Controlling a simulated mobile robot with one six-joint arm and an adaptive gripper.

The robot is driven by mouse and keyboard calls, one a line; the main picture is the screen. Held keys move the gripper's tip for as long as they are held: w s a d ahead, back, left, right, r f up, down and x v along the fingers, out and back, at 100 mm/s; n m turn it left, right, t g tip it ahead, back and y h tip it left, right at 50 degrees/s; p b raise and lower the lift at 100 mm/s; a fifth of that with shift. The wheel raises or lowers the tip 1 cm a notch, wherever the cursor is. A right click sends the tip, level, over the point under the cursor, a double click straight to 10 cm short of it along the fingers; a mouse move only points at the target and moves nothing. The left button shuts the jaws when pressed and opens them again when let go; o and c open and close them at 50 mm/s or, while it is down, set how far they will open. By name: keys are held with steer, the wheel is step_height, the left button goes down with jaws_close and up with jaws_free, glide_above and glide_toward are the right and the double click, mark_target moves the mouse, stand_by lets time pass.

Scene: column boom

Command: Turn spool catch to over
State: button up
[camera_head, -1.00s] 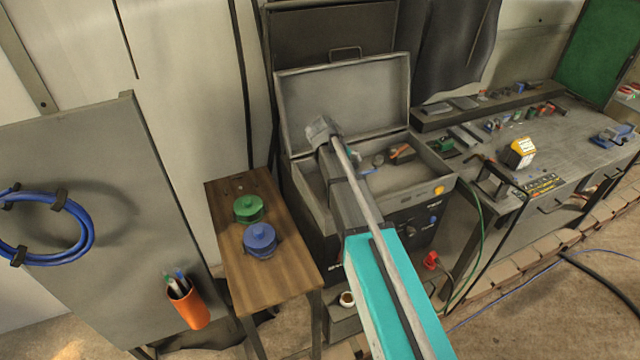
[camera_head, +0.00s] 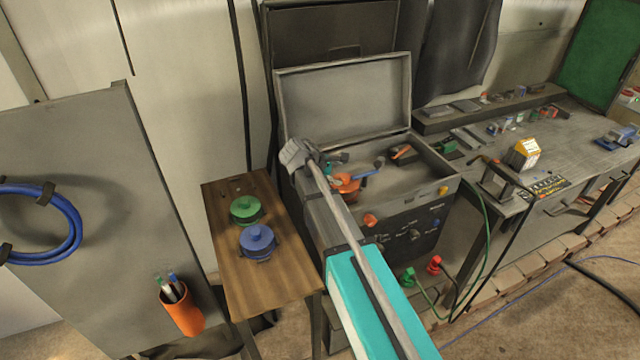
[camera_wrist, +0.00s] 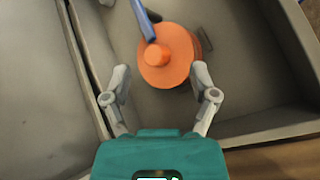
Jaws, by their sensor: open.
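An orange spool (camera_head: 346,186) sits in the open grey box of the machine. It also shows in the wrist view (camera_wrist: 178,72), with a round raised hub. In the head view the lever (camera_head: 369,172) points right and back from the hub. My gripper (camera_wrist: 161,78) is open, its fingers apart on either side of the spool's near part in the picture. Nothing is held. In the head view my arm partly hides the gripper.
The box's raised lid (camera_head: 345,100) stands behind, and its walls (camera_wrist: 270,122) are close around my gripper. A wooden side table (camera_head: 268,290) at left holds a green spool (camera_head: 245,209) and a blue spool (camera_head: 258,241). A cluttered workbench (camera_head: 480,160) stands at right.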

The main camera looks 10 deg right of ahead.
steer(key=shift+s+a+f+n+t+h+b, duration=0.25)
steer(key=shift+a+n+t+b, duration=0.45)
steer(key=shift+n, duration=1)
steer(key=shift+s+a+f+n+t+h+b, duration=0.3)
steer(key=shift+a+n+b, duration=0.8)
steer(key=shift+n, duration=0.6)
steer(key=shift+s+a+f+n+t+h+b, duration=0.15)
steer(key=shift+a+n+t+h+b, duration=0.3)
steer(key=shift+a+n+b, duration=0.85)
steer(key=shift+d+r+n+p, duration=0.1)
steer(key=shift+d+n+p, duration=0.25)
steer(key=shift+p, duration=0.2)
steer(key=shift+s, duration=0.2)
